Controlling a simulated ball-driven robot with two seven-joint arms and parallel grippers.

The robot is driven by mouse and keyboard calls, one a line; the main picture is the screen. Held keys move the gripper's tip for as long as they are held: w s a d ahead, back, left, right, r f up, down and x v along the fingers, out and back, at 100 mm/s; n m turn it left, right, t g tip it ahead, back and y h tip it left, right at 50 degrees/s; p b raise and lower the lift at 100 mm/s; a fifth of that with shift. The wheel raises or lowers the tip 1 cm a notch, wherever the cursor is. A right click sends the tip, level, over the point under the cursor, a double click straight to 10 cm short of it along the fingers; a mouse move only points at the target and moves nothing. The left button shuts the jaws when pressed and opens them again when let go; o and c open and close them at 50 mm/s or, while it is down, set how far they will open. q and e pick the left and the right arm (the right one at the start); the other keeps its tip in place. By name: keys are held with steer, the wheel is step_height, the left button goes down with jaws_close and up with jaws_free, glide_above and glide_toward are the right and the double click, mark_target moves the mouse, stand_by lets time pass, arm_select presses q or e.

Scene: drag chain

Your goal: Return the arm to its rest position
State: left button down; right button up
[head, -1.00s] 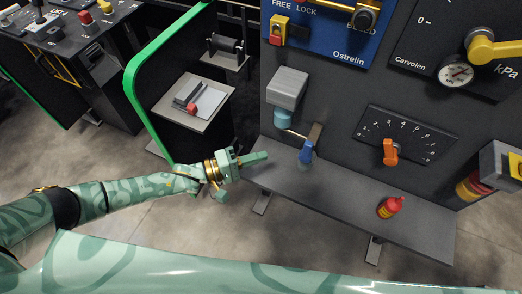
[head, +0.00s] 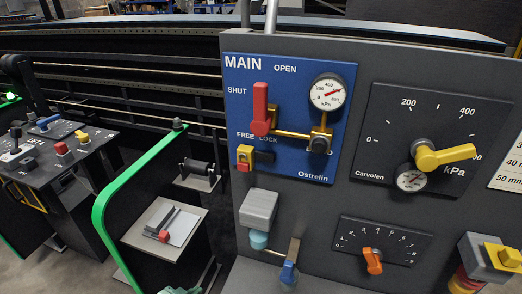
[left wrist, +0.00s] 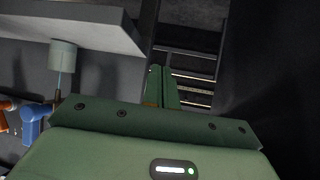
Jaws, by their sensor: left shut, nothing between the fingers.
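My left gripper (head: 180,290) barely shows at the bottom edge of the head view, in front of the green-edged stand. In the left wrist view its two green fingers (left wrist: 162,87) are together with nothing between them. They point toward a dark gap beside the grey panel. The blue-tipped lever (head: 288,272) on the panel is to the right of the gripper in the head view. It shows at the left in the left wrist view (left wrist: 35,122), apart from the fingers. My right gripper is not in view.
The grey panel carries a blue MAIN board (head: 285,85) with a red handle (head: 260,108), a yellow kPa handle (head: 445,157) and an orange knob (head: 372,262). A grey box (head: 258,208) juts out. The green-edged stand (head: 118,190) and a control desk (head: 45,150) stand left.

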arm_select(q)
steer(key=s+a+f+g+y, duration=0.2)
steer(key=s+a+f, duration=0.2)
steer(key=s+f, duration=0.45)
steer(key=s+a+f+g+y, duration=0.25)
steer(key=s+f, duration=0.35)
steer(key=s, duration=0.5)
steer(key=s+f+n+g, duration=0.1)
steer(key=s+f+g, duration=0.1)
steer(key=s, duration=1.1)
steer(key=s+d+f+n+g, duration=0.1)
steer(key=s+f+g, duration=0.1)
steer(key=s, duration=1.1)
steer(key=shift+s+d+f+y, duration=0.25)
steer(key=shift+f+y, duration=0.1)
steer(key=shift+f, duration=0.15)
